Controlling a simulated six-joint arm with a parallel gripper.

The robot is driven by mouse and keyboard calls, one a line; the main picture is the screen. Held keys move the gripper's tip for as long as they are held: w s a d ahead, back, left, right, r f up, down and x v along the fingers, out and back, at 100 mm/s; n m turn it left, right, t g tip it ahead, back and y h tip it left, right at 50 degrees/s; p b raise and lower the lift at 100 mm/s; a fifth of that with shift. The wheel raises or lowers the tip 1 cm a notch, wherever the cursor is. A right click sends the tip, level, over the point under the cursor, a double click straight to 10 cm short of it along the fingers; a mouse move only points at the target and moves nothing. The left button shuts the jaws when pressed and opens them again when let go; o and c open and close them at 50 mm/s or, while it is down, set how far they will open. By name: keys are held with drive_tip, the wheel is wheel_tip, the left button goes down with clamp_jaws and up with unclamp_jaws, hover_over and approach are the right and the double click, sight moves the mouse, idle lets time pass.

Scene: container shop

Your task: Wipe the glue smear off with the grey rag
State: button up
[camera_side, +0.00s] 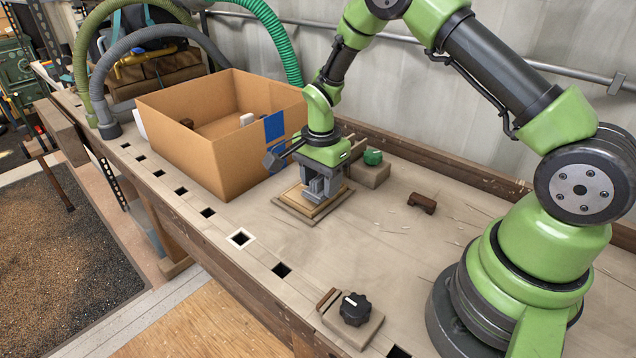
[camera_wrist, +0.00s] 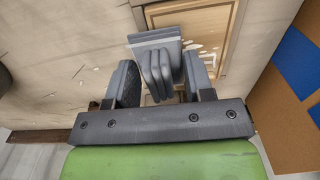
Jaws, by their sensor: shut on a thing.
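My gripper (camera_side: 317,186) points down over a small wooden panel (camera_side: 287,206) on the bench. It is shut on the grey rag (camera_wrist: 158,66), which is folded into several layers between the fingers in the wrist view. The rag's lower edge is over the panel; I cannot tell whether it touches it. Pale whitish marks (camera_wrist: 202,48) show on the panel beside the rag in the wrist view. They may be the glue smear, and the rag hides part of the panel there.
A cardboard box (camera_side: 205,150) with a few items inside stands close to the left of my gripper. A block with a green knob (camera_side: 372,158) is just behind right. A brown handle-shaped piece (camera_side: 422,203) lies further right. A black knob (camera_side: 355,308) stands at the front edge.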

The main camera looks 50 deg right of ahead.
drive_tip(key=shift+r, duration=2.6)
drive_tip(key=n, duration=0.5)
drive_tip(key=shift+r, duration=0.15)
drive_tip(key=n, duration=0.4)
drive_tip(key=shift+r+n, duration=0.1)
drive_tip(key=shift+n, duration=0.2)
drive_tip(key=n, duration=0.4)
drive_tip(key=shift+r, duration=0.15)
drive_tip(key=n, duration=0.4)
drive_tip(key=shift+f, duration=2.45)
